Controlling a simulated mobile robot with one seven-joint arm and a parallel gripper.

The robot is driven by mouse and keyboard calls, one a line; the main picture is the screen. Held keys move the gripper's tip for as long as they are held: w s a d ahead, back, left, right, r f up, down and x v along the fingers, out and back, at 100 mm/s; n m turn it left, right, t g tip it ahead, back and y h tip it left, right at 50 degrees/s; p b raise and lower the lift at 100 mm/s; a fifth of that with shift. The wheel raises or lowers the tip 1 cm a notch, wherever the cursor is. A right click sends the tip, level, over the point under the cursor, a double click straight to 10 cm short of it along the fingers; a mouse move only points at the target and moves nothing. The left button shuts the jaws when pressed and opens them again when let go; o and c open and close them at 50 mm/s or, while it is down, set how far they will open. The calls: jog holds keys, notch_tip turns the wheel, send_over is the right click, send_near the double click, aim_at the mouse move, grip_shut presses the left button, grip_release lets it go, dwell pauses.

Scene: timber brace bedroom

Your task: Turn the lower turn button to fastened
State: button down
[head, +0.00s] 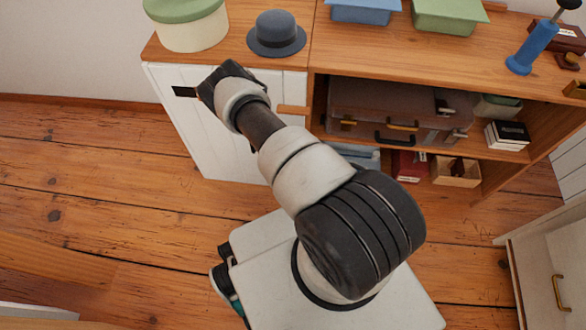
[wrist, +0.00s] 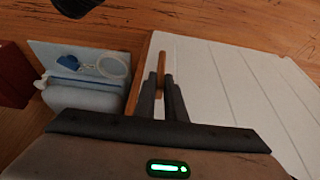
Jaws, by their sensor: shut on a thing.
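The lower turn button (wrist: 163,52) is a slim wooden bar on the white plank door (wrist: 225,85), beside the door's opening edge. In the wrist view it runs roughly along that edge, so it appears upright on the door rather than across the edge. My gripper (wrist: 160,80) is shut on it, one dark finger on each side. In the head view my arm reaches down to the door (head: 205,140) and hides the lower button and my fingertips. Another wooden turn button (head: 293,110) lies level near the top of the door, reaching toward the cabinet divider.
The open shelves beside the door hold a brown suitcase (head: 375,105), a red box (head: 408,165) and a blue-grey box (wrist: 85,95). A grey hat (head: 276,35) and a round box (head: 190,28) stand on the cabinet top. Floor at left is clear.

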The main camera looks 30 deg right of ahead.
jog(key=shift+a, duration=0.15)
jog(key=shift+w+a+f+n+g+h, duration=0.2)
jog(key=shift+w+a+n+g+h, duration=0.15)
jog(key=shift+g+h, duration=0.6)
jog(key=shift+w+a+f+n+g+h, duration=0.25)
jog(key=shift+a+g+h, duration=0.2)
jog(key=shift+h, duration=0.95)
jog(key=shift+w+a+f+n+g+h, duration=0.15)
jog(key=shift+w+a+n+g+h, duration=0.15)
jog(key=shift+g+h, duration=0.65)
jog(key=shift+t+h, duration=0.25)
jog(key=shift+h, duration=0.05)
jog(key=c, duration=1.8)
grip_release()
